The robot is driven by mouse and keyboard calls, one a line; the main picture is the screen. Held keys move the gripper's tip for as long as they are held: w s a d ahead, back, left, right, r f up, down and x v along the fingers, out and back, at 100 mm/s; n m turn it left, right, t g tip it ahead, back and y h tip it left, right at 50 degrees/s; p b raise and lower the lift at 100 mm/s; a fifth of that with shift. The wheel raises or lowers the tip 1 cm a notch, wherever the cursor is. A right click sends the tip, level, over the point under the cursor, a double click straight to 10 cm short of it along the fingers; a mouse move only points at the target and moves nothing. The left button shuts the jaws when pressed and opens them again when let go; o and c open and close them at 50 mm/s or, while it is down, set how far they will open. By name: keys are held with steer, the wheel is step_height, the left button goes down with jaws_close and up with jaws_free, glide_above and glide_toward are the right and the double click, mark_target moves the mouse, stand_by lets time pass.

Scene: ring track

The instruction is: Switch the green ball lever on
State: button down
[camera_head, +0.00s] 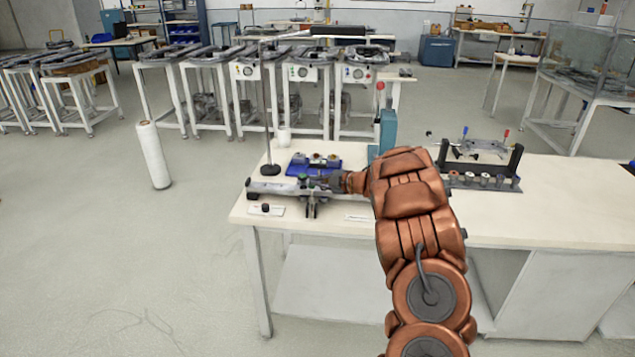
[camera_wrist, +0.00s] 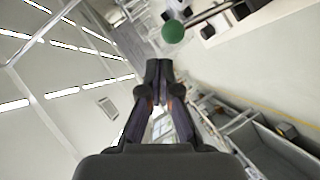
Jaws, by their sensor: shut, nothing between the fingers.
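The green ball (camera_wrist: 173,31) of the lever shows in the wrist view, at the top just right of centre. In the head view my gripper (camera_head: 318,183) is over the left part of the white workbench (camera_head: 345,222), at a low metal fixture (camera_head: 268,188). The ball is too small there to tell clearly, and the arm and gripper hide part of the fixture.
A blue tray (camera_head: 300,168) with small parts lies behind the gripper. A stand with a tall pole (camera_head: 267,120) rises at the left. A teal block (camera_head: 388,130) stands behind my arm. A black rack (camera_head: 485,180) is on the right.

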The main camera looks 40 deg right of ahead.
steer(key=s+d+r+b, duration=0.1)
steer(key=s+r+b, duration=0.1)
steer(key=s+r, duration=0.4)
steer(key=v, duration=0.5)
steer(key=shift+s+a+f, duration=0.3)
steer(key=shift+f, duration=0.1)
steer(key=shift+w, duration=0.1)
